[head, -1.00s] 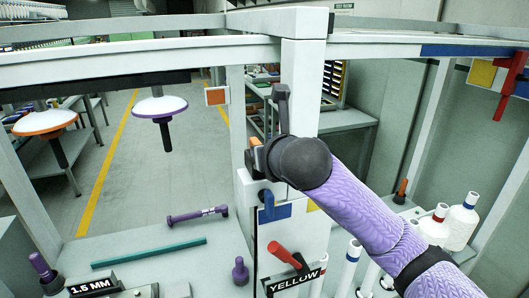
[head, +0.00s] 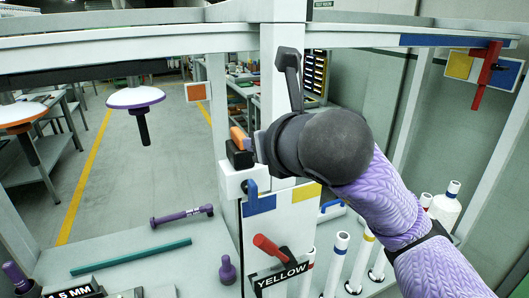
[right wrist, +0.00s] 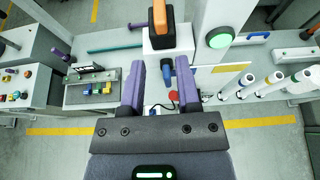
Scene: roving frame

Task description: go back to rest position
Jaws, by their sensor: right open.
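My right arm (head: 385,200), with a purple sleeve and a dark rounded joint, comes in from the lower right in the head view. Its joint covers part of the white post, and the gripper's fingers are mostly hidden there. In the right wrist view my right gripper (right wrist: 160,75) has its two purple fingers wide apart, with nothing between them. Beyond the fingertips is a white block (right wrist: 168,45) with an orange-and-black piece (right wrist: 159,16) on top and a blue hook (right wrist: 168,69). My left gripper is in neither view.
A white post (head: 283,45) and overhead beam (head: 170,58) frame the workbench. A red lever (head: 268,245) stands above a YELLOW label (head: 280,279). A teal rod (head: 130,257) and purple bar (head: 181,216) lie on the bench.

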